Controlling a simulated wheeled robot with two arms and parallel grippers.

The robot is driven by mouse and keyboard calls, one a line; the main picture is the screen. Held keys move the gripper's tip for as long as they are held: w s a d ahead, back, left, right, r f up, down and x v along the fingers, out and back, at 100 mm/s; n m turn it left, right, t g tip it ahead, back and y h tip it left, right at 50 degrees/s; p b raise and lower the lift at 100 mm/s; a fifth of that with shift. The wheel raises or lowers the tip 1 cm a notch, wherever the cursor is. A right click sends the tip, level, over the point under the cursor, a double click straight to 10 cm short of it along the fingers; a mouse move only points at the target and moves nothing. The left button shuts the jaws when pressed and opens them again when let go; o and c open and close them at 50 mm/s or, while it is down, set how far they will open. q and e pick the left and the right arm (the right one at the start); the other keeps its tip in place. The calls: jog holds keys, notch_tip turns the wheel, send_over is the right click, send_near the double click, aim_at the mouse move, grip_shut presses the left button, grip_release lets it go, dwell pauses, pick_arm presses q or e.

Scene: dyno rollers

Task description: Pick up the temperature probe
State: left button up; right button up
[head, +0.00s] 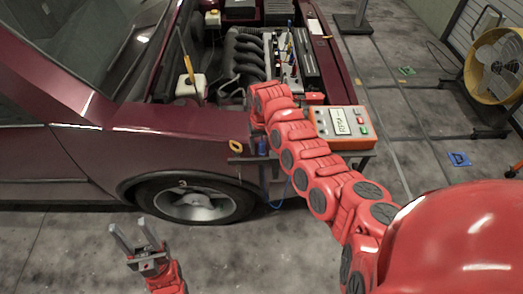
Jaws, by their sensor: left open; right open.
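I cannot tell for certain which thing is the temperature probe. A small blue upright item (262,146) stands near the left end of a small grey stand, and a thin blue cable hangs below. A small yellow loop (237,146) is to its left. My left gripper (135,238) is open and empty, low at the left above the floor, apart from these items. My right arm reaches from the lower right across the stand toward the engine bay. Its far end hides its gripper and part of the stand.
An orange and grey tester box (342,123) sits on the stand's right part. The dark red car (170,135) with its open engine bay (270,50) is behind. A yellow fan (497,66) stands at the far right. The floor at the front left is clear.

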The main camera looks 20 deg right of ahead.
grip_shut()
jog(key=shift+r, duration=0.15)
dwell(0.4)
